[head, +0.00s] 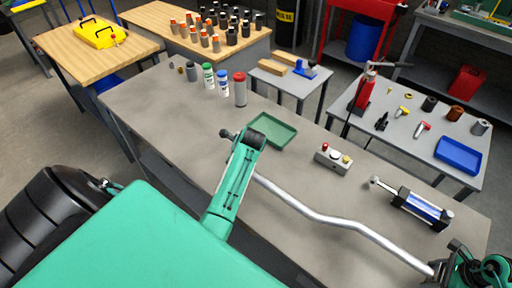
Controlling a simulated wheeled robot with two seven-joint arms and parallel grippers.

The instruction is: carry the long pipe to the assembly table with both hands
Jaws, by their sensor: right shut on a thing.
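The long pipe (335,220) is silvery and bent. It runs from behind a green arm-like part (232,185) in the middle down to the lower right, in front of the long grey table (290,185). Its left end is hidden behind the green part. My right gripper (438,268) is at the lower right corner, partly cut off, and shut on the pipe's right end. I cannot tell whether the pipe touches the table.
The grey table bears a green tray (272,131), a control box (333,158), a cylinder (421,208) and several cans. Another grey table (405,140) with small parts stands at right.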

